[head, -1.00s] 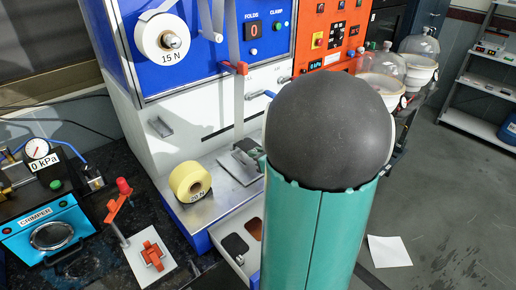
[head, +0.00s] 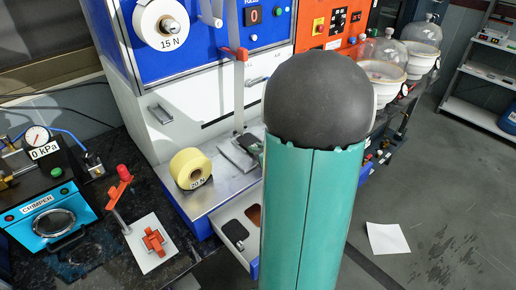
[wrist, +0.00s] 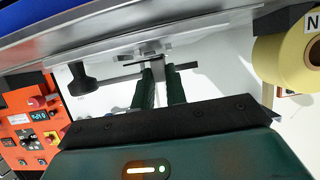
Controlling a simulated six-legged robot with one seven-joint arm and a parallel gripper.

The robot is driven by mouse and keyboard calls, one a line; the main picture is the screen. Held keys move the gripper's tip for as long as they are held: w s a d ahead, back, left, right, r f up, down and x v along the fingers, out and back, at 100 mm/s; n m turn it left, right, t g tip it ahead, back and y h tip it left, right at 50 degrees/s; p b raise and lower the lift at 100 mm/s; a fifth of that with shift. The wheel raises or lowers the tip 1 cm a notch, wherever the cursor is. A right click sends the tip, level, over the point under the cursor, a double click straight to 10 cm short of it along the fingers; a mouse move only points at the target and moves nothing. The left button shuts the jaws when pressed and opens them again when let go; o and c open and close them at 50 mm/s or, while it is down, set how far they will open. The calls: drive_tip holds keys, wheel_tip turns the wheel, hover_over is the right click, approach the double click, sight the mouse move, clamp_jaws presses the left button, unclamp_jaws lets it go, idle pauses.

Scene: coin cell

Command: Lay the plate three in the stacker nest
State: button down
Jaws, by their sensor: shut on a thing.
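My gripper (wrist: 162,76) shows in the wrist view as two dark green fingers, close together, with a thin dark plate (wrist: 184,66) seen nearly edge-on at their tips. Which numbered plate it is cannot be read. In the head view my arm hides most of the gripper; a small dark part shows over the stacker's flat metal nest area (head: 237,157). A pale strip (head: 239,95) hangs down to that area. Whether the plate touches the nest cannot be told.
The blue and white stacker (head: 180,100) stands behind. A yellow roll (head: 190,168) marked 20 N sits on its ledge. An open tray (head: 226,214) in front holds a dark plate (head: 235,232) and a copper-coloured one.

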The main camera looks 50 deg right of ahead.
drive_tip(key=shift+f, duration=0.7)
idle(0.9)
drive_tip(key=c, duration=1.3)
unclamp_jaws()
drive_tip(key=shift+c, duration=0.2)
drive_tip(key=v, duration=1.4)
